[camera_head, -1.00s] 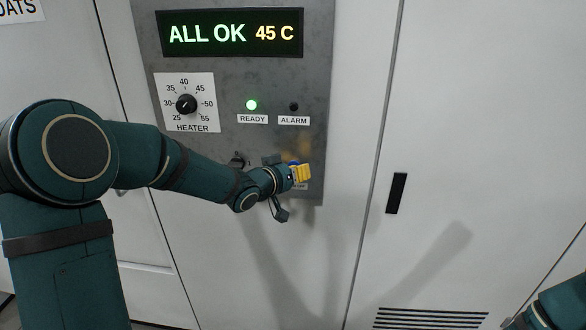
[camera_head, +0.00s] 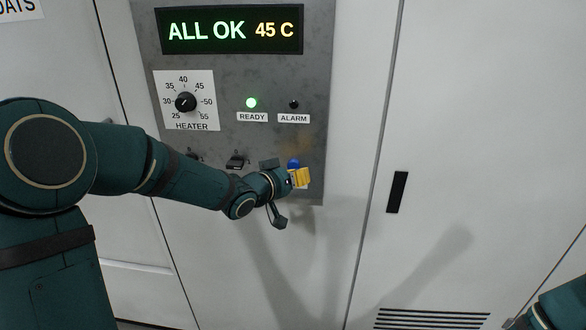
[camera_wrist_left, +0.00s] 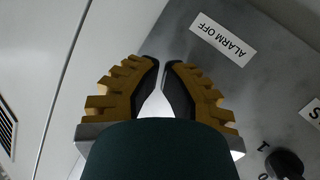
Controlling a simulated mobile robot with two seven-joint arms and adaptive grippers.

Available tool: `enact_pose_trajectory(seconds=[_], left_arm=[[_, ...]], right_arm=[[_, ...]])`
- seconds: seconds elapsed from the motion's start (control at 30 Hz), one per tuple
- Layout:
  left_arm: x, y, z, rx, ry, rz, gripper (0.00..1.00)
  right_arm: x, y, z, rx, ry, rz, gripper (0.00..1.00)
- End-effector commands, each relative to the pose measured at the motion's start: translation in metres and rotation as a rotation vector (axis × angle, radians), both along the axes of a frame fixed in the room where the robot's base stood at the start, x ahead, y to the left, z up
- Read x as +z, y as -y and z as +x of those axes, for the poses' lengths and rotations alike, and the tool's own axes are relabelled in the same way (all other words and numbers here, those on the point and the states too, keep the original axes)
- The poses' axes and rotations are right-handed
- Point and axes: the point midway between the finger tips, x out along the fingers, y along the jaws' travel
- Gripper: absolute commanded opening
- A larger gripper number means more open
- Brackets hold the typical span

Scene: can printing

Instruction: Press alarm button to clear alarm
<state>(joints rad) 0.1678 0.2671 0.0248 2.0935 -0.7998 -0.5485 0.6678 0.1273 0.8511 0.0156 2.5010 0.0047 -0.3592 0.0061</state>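In the head view the blue button (camera_head: 293,163) shows low on the grey control panel (camera_head: 225,60), partly behind my left gripper (camera_head: 303,178). The gripper's yellow fingers are just below and in front of it; I cannot tell if they touch. The wrist view shows the fingers (camera_wrist_left: 161,64) brought together with only a thin gap, nothing between them. An "ALARM OFF" label (camera_wrist_left: 223,40) lies beyond them; the button is not visible there. The alarm lamp (camera_head: 294,104) is dark and the ready lamp (camera_head: 251,103) is green. The display (camera_head: 230,31) reads ALL OK 45 C. My right gripper is out of view.
A heater knob (camera_head: 186,102) is at the panel's left. A black switch (camera_head: 237,160) is left of my gripper, near my left forearm. A cabinet door with a black handle (camera_head: 397,192) is to the right. My right arm shows at the lower right corner.

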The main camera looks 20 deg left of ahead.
Motion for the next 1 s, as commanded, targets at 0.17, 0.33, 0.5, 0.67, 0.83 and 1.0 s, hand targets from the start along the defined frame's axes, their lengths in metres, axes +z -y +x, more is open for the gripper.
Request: enact_pose_trajectory(seconds=[0.17,0.33,0.5,0.67,0.83,1.0], left_arm=[[0.000,0.000,-0.001,0.000,0.000,0.000,0.00],[0.000,0.003,-0.012,-0.001,0.001,0.001,0.00],[-0.001,0.007,-0.027,-0.001,0.002,0.000,0.00],[-0.001,0.010,-0.041,-0.001,0.001,0.001,0.00],[0.000,0.012,-0.048,0.000,0.000,0.001,0.00],[0.000,0.012,-0.049,0.000,0.000,0.001,0.00]], right_arm=[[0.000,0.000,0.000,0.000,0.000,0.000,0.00],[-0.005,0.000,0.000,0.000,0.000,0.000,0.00],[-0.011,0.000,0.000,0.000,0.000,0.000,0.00],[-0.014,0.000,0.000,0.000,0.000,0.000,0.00],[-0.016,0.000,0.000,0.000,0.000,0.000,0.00],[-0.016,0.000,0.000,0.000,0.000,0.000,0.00]])
